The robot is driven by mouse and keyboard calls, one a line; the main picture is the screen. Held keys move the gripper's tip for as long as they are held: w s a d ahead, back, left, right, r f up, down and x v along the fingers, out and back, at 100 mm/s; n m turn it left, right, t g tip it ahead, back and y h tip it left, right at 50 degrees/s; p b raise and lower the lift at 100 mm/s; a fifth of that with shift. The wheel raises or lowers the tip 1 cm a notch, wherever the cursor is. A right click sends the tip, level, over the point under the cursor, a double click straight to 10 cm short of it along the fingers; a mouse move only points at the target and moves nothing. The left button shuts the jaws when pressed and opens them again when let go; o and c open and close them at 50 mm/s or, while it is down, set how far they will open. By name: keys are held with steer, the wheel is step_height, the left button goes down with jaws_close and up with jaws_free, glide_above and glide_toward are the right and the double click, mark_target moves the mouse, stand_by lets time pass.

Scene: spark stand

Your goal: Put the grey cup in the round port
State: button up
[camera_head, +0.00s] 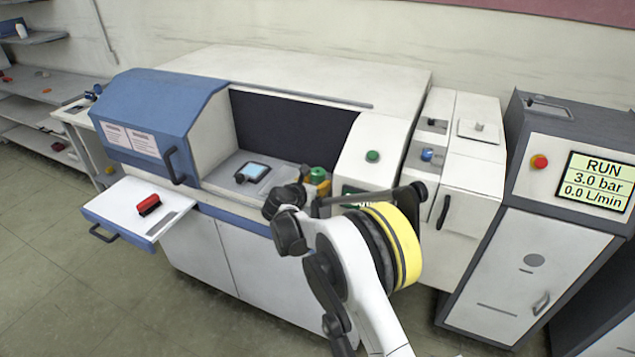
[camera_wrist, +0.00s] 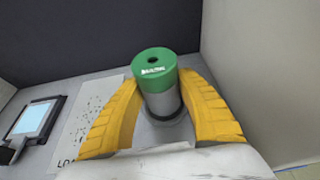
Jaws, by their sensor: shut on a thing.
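The grey cup (camera_wrist: 162,103) is a grey cylinder with a green top that has a dark hole and white lettering. In the wrist view it stands upright between the yellow fingers of my gripper (camera_wrist: 163,108), which is shut on it. A round grey ring (camera_wrist: 177,119) shows around or just under its lower end; it may be the round port, and I cannot tell whether the cup sits in it. In the head view the green top (camera_head: 318,174) shows beside my gripper (camera_head: 322,185) in the machine's open bay, partly hidden by my arm.
A blue-screened device (camera_head: 252,172) lies left in the bay, and a white labelled sheet (camera_wrist: 88,112) lies nearby. A dark back wall (camera_wrist: 100,35) and pale side wall (camera_wrist: 262,70) close the bay. A red object (camera_head: 149,204) lies on the pulled-out shelf (camera_head: 118,207).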

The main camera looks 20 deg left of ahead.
steer(key=shift+f+b, duration=0.5)
steer(key=shift+f, duration=0.15)
steer(key=o, duration=1.2)
steer(key=shift+o, duration=0.2)
